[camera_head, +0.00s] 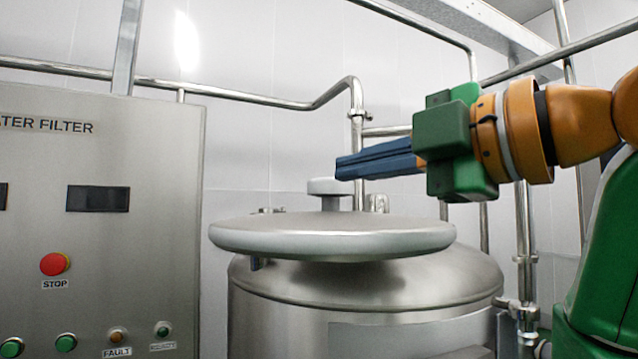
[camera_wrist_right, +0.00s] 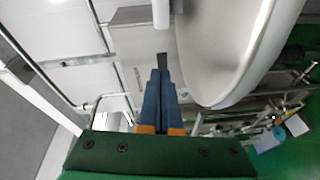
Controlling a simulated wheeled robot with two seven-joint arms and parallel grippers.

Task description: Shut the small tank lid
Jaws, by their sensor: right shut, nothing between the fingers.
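The tank (camera_head: 370,285) is a rounded steel vessel in the middle of the head view. Its lid (camera_head: 330,238) is a broad grey disc over the top, close to level, with its near rim raised above the tank's shoulder. I cannot tell whether it touches the mouth, which is hidden. My right gripper (camera_head: 338,167) comes in from the right above the lid, its blue fingers together and empty, apart from the lid in the picture. In the right wrist view the fingers (camera_wrist_right: 160,75) point up the picture, beside the lid's curved rim (camera_wrist_right: 228,95). My left gripper is out of view.
A steel control cabinet (camera_head: 100,230) with a red stop button (camera_head: 55,264) stands at the left. Steel pipes (camera_head: 250,95) run along the wall, some upright behind my right arm.

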